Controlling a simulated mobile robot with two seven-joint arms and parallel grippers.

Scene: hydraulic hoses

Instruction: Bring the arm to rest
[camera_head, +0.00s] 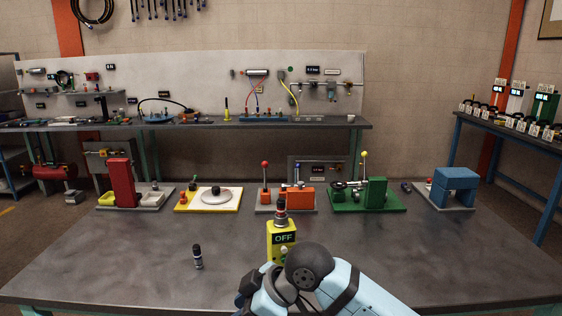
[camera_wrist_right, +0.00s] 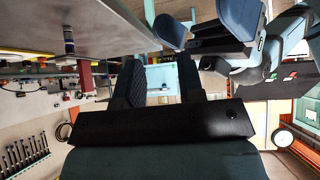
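My right arm (camera_head: 340,285) enters the head view from the lower right, its light blue link bent at a dark joint. Its fingers are not clear there. In the right wrist view my right gripper (camera_wrist_right: 162,72) shows two dark fingers standing apart with nothing between them. My left arm and gripper do not show in the head view.
Several fixtures line the far edge, including a red block (camera_head: 120,182) and a blue one (camera_head: 456,185). The front left is clear.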

